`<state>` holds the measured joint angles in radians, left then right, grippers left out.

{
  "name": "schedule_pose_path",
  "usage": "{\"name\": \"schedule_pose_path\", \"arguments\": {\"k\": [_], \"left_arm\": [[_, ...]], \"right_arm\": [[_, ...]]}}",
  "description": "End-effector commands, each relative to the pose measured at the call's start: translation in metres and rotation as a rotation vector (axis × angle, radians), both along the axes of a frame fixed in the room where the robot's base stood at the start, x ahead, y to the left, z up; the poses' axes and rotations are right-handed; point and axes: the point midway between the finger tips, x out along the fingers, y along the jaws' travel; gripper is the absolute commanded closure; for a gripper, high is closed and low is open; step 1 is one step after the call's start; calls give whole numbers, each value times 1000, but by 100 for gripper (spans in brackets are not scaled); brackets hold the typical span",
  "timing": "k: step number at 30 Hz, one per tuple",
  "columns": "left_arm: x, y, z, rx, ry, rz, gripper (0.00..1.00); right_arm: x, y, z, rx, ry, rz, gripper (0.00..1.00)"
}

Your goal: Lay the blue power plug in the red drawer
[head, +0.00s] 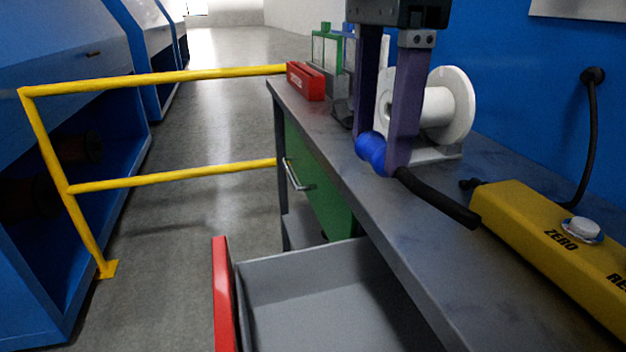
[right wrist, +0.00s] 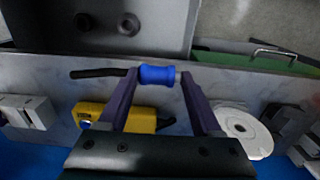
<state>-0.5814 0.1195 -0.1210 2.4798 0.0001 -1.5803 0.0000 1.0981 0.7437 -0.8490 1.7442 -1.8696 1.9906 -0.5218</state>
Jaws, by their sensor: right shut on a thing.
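The blue power plug (head: 371,149) is held between the purple fingers of my right gripper (head: 383,158), above the workbench. In the right wrist view the plug (right wrist: 158,74) lies crosswise between the fingertips (right wrist: 159,78). A short black cord sticks out of it, toward the yellow box in the head view. The red drawer (head: 222,290) is pulled open below the bench's front edge, with a bare grey interior in the head view. In the right wrist view its grey tray (right wrist: 45,20) is at the upper left, apart from the plug. My left gripper is not in view.
On the grey workbench (head: 415,265) stand a white spool (head: 455,105), a yellow box (head: 545,225) with a button, and a red block (head: 305,80). A closed green drawer (head: 318,190) is beyond the red one. A yellow railing (head: 160,78) stands left.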

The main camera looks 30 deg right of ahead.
Motion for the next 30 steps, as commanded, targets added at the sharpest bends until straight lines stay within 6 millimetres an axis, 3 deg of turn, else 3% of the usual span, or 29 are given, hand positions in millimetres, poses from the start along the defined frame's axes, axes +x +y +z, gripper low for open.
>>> {"name": "schedule_pose_path", "arguments": {"k": [9, 13, 23, 30], "left_arm": [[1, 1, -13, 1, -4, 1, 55], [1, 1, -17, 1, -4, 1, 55], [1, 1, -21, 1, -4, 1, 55], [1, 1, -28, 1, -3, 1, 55]], "right_arm": [[-2, 0, -93, 0, 8, -1, 97], [-2, 0, -125, 0, 6, -2, 97], [-1, 0, -157, 0, 3, -2, 97], [-1, 0, -191, 0, 2, -1, 97]]}}
